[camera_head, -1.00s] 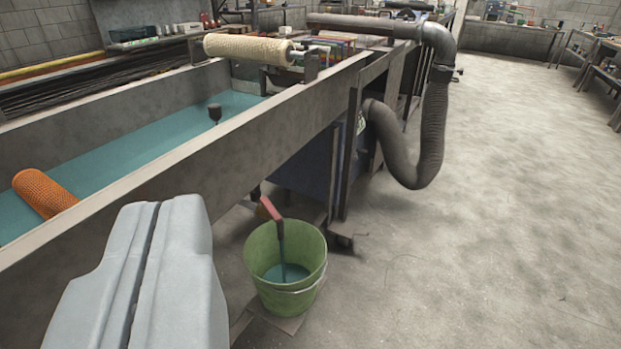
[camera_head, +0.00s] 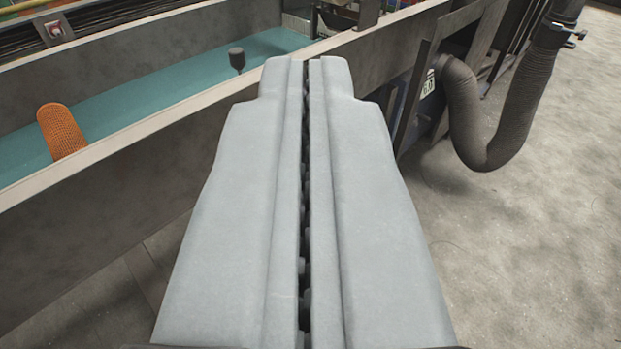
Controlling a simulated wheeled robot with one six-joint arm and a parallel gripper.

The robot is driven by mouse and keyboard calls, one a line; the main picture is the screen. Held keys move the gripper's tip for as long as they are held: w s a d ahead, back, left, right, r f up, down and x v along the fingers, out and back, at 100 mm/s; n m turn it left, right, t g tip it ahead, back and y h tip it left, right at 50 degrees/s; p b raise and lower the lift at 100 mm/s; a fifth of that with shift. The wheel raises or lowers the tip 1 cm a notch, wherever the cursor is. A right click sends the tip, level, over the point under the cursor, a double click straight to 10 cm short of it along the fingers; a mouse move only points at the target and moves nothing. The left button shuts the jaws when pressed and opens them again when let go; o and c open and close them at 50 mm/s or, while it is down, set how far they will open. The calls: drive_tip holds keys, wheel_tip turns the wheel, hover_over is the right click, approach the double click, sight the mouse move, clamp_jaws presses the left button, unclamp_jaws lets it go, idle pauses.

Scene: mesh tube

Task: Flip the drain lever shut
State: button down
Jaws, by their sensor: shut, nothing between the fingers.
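My gripper (camera_head: 307,62) fills the middle of the view, its two grey fingers lying side by side and shut with nothing between them. The drain lever is not visible now; my fingers cover the area below the trough's side. The long grey trough (camera_head: 130,160) runs from lower left to upper right behind my gripper and holds teal liquid (camera_head: 165,82). I cannot tell whether my fingers touch the lever or the trough.
An orange mesh tube (camera_head: 61,132) leans in the trough at left. A dark knob-like piece (camera_head: 237,60) stands in the liquid. A grey corrugated hose (camera_head: 480,125) hangs at the right. The concrete floor (camera_head: 560,220) at right is clear.

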drive_tip(key=w+d+f+n+g+y, duration=0.1)
drive_tip(key=w+f+g, duration=0.4)
drive_tip(key=w+f, duration=0.6)
drive_tip(key=w+d+f+n+g+y, duration=0.2)
drive_tip(key=w+d+f+g+y, duration=0.1)
drive_tip(key=w+f, duration=0.9)
drive_tip(key=w+d+f+n+g+y, duration=0.1)
drive_tip(key=w+d+f+g, duration=0.4)
drive_tip(key=w+f, duration=0.6)
drive_tip(key=shift+w+d+f+g+y, duration=0.15)
drive_tip(key=shift+w+f+g+y, duration=0.2)
drive_tip(key=shift+f+g+y, duration=0.4)
drive_tip(key=w+a+f, duration=0.1)
drive_tip(key=a+f, duration=0.6)
drive_tip(key=a, duration=0.2)
drive_tip(key=shift+a+f, duration=0.2)
drive_tip(key=shift+f, duration=0.15)
